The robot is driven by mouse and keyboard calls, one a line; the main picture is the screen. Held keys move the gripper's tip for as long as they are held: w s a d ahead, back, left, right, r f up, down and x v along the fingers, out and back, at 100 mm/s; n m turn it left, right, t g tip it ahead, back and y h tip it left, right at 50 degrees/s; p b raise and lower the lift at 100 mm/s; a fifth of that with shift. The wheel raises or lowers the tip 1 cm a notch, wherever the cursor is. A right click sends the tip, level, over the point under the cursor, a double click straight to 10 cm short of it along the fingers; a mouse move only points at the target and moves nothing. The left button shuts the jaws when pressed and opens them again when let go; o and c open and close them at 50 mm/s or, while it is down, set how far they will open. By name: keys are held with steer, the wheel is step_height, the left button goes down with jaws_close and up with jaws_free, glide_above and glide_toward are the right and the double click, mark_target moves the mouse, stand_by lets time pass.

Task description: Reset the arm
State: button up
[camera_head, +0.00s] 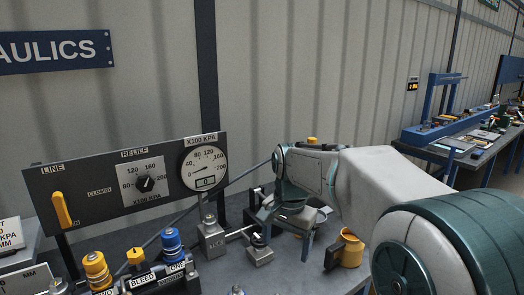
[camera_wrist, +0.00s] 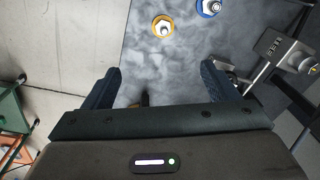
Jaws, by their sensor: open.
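My arm reaches in from the right of the head view, with its gripper (camera_head: 286,228) low over the grey bench, right of the gauge panel. In the wrist view my gripper (camera_wrist: 160,84) is open, its two dark fingers wide apart with nothing held between them. A yellow-ringed fitting (camera_wrist: 163,26) and a blue-ringed fitting (camera_wrist: 209,7) lie beyond the fingertips, apart from them. In the head view a yellow coupler (camera_head: 96,271) and a blue coupler (camera_head: 172,246) stand at the front left of the bench.
Metal blocks (camera_head: 212,238) stand left of my gripper. A yellow mug (camera_head: 351,249) is close under my arm. A second bench (camera_head: 450,142) stands far right.

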steer(key=s+d+f+n, duration=0.2)
steer(key=s+d, duration=0.1)
steer(key=s, duration=0.3)
steer(key=s+d+f+n+t, duration=0.1)
steer(key=s+d+f+n, duration=0.1)
steer(key=s, duration=0.5)
steer(key=s+d+f+n+t, duration=0.1)
steer(key=s+d+f+n, duration=0.1)
steer(key=s+d, duration=0.2)
steer(key=shift+s+d+n, duration=0.3)
steer(key=shift+s, duration=0.9)
